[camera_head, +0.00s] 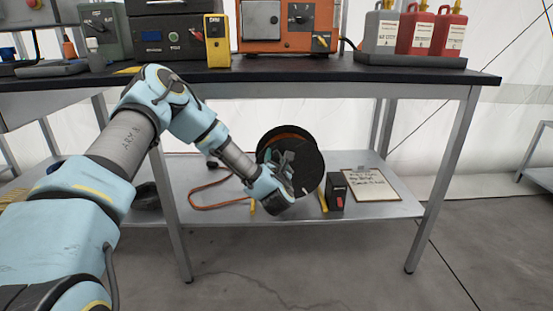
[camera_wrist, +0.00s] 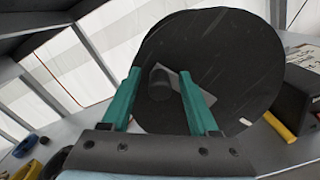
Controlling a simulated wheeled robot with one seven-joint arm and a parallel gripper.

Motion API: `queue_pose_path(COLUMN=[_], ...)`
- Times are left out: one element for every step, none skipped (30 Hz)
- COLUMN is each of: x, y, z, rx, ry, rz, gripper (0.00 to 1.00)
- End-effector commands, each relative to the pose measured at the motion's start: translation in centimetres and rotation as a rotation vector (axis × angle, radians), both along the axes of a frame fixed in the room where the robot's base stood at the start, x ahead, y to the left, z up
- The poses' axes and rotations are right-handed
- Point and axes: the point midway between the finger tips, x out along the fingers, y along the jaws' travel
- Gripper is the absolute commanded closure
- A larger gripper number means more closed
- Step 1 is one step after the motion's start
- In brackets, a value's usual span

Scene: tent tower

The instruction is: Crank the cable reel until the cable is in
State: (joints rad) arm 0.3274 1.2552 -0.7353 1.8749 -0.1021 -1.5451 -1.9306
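The cable reel (camera_head: 308,165) stands upright on the lower shelf, with black round flanges and orange-brown cable (camera_head: 205,206) between them. A length of this cable lies loose on the shelf to the left. My gripper (camera_head: 287,170) is in front of the reel's near flange, partly hiding it. In the wrist view the black flange (camera_wrist: 225,55) fills the middle. My two teal fingers (camera_wrist: 161,77) are apart in front of it. A dark round knob (camera_wrist: 160,82) and a grey crank plate (camera_wrist: 192,83) show between and behind the fingers. I cannot tell whether the fingers touch them.
Right of the reel on the lower shelf (camera_head: 390,210) are a yellow-handled tool (camera_head: 323,198), a black box (camera_head: 335,191) and a clipboard (camera_head: 370,184). The black worktop (camera_head: 300,75) above carries equipment and bottles. A table leg (camera_head: 450,175) stands at the right.

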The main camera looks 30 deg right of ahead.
Motion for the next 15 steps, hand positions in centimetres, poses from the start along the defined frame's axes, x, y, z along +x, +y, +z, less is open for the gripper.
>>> queue_pose_path(x=[-0.01, -0.01, -0.01, -0.02, -0.02, -0.02, -0.02, -0.02, -0.02, -0.02, -0.02, -0.02, -0.02, -0.02, -0.02], y=[0.0, 0.0, 0.0, 0.0, 0.0, 0.0, 0.0, 0.0, 0.0, 0.0, 0.0, 0.0, 0.0, 0.0, 0.0], z=[0.01, 0.01, 0.01, 0.01, 0.01, 0.01, 0.01, 0.01, 0.01, 0.01, 0.01, 0.01, 0.01, 0.01, 0.01], rx=[0.0, 0.0, 0.0, 0.0, 0.0, 0.0, 0.0, 0.0, 0.0, 0.0, 0.0, 0.0, 0.0, 0.0, 0.0], ry=[0.0, 0.0, 0.0, 0.0, 0.0, 0.0, 0.0, 0.0, 0.0, 0.0, 0.0, 0.0, 0.0, 0.0, 0.0], rz=[0.0, 0.0, 0.0, 0.0, 0.0, 0.0, 0.0, 0.0, 0.0, 0.0, 0.0, 0.0, 0.0, 0.0, 0.0], gripper=[0.45, 0.48, 0.53, 0.56, 0.59, 0.64, 0.67, 0.71, 0.75, 0.78, 0.82, 0.86, 0.9, 0.93, 0.98])
